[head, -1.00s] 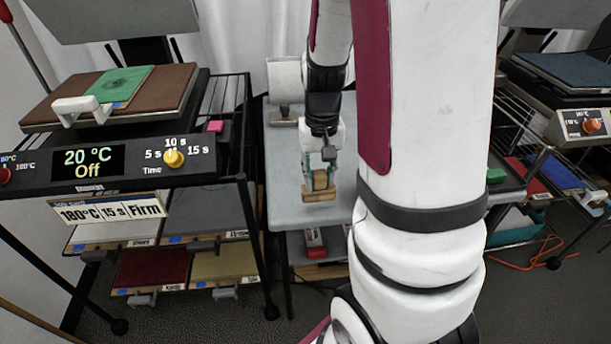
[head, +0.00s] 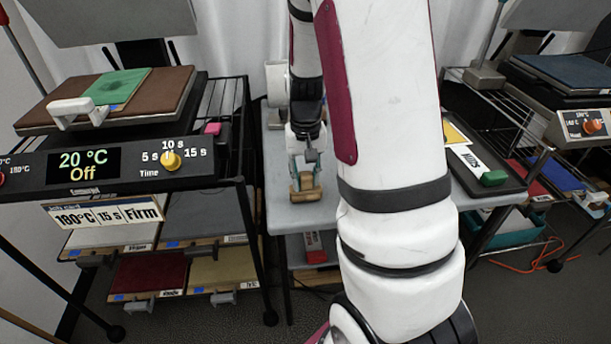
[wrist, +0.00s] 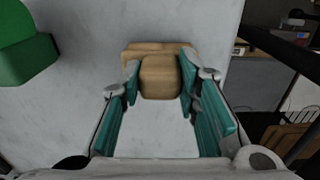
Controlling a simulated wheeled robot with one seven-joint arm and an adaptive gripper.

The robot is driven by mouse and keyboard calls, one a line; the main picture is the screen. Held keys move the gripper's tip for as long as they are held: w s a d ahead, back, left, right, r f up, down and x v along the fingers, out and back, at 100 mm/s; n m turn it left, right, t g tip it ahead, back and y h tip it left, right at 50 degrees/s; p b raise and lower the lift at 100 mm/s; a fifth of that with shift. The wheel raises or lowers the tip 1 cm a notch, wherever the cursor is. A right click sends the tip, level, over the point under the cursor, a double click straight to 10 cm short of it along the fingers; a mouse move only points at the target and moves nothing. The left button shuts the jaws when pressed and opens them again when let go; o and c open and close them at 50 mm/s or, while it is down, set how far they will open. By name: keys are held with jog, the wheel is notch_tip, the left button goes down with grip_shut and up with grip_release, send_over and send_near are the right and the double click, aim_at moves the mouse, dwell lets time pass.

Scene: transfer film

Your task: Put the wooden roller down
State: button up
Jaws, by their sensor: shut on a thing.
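The wooden roller (head: 305,195) is a light wooden block-like piece at the tip of my gripper (head: 304,172), over the pale grey table (head: 284,214). In the wrist view, the roller (wrist: 160,76) sits between the two teal finger pads of my gripper (wrist: 160,85), which are shut on its narrower part. A wider wooden part extends behind it. The table's pale surface fills the background. I cannot tell whether the roller touches the table. My arm hides part of the table in the head view.
A heat press (head: 110,165) with a display reading 20 °C Off stands on the left. A dark tray (head: 470,165) with a green-ended item (head: 493,178) is on the right. A green object (wrist: 22,50) shows at the wrist view's left. Bare table surrounds the roller.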

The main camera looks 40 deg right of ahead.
jog(key=shift+f, duration=0.15)
jog(key=o, duration=1)
jog(key=shift+o, duration=0.2)
notch_tip(320, 180, up, 12)
jog(key=p, duration=0.2)
jog(key=s+a+r+n+t, duration=0.1)
jog(key=s+a+r+n, duration=0.1)
jog(key=s+a+r, duration=0.3)
jog(key=s+a+r+n, duration=0.1)
jog(key=s+a+r, duration=0.25)
jog(key=a, duration=0.45)
jog(key=s+a+r+n+t, duration=0.1)
jog(key=s+a+n, duration=0.2)
jog(key=s+a, duration=0.4)
jog(key=s, duration=0.7)
jog(key=shift+n, duration=0.4)
